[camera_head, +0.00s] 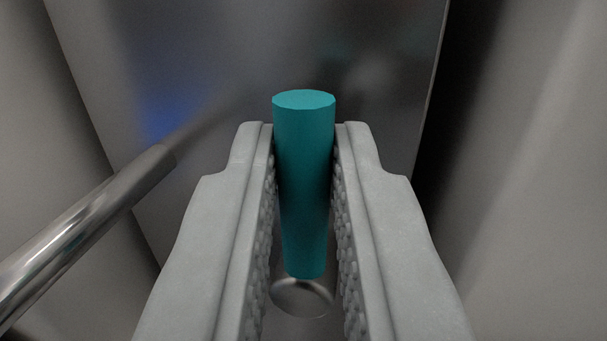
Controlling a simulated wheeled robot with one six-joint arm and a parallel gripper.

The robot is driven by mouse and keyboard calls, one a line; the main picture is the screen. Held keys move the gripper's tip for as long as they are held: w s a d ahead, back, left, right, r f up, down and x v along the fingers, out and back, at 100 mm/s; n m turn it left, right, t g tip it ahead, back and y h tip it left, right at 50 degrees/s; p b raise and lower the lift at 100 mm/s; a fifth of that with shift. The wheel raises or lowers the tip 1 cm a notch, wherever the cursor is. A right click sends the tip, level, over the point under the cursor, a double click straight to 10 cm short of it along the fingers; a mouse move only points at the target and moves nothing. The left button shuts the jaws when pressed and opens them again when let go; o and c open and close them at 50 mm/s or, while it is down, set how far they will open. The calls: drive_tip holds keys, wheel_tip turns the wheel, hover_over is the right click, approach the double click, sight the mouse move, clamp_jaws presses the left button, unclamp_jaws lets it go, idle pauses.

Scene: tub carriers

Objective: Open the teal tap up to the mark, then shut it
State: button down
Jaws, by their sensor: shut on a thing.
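The teal tap handle (304,170) is a smooth round bar in the middle of the camera_head view, its flat end pointing up in the picture. My gripper (304,150) is shut on it, one grey finger on each side, with the ribbed inner pads against the bar. The handle's end stands a little past the fingertips. A shiny metal round part (303,296) shows below the handle, between the fingers. No mark shows in this view, and the outlet of the tap cannot be made out.
A polished metal tube (85,235) slants up from the lower left, left of my gripper. A flat brushed metal panel (230,60) lies behind the handle, with a blurred blue reflection. Grey metal surfaces stand close on the left and right (540,170).

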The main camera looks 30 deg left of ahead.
drive_tip(key=shift+r, duration=0.1)
drive_tip(key=c, duration=1.4)
unclamp_jaws()
drive_tip(key=v, duration=1.7)
drive_tip(key=shift+s+d, duration=0.15)
drive_tip(key=shift+s, duration=0.05)
drive_tip(key=s+d+r+m+t+h, duration=0.1)
drive_tip(key=s+d+r+m+h, duration=0.15)
drive_tip(key=s+d+r, duration=0.35)
drive_tip(key=s+d+r+m+h, duration=0.1)
drive_tip(key=s+d+r+h, duration=0.3)
drive_tip(key=s, duration=0.5)
drive_tip(key=s+d+m+h, duration=0.1)
drive_tip(key=s+d, duration=0.1)
drive_tip(key=s, duration=0.7)
drive_tip(key=s+d+r+h, duration=0.1)
drive_tip(key=s+d, duration=0.1)
drive_tip(key=s, duration=0.7)
drive_tip(key=shift+s+r+m+g, duration=0.2)
drive_tip(key=shift+s+m+g, duration=0.05)
drive_tip(key=shift+m+g, duration=0.15)
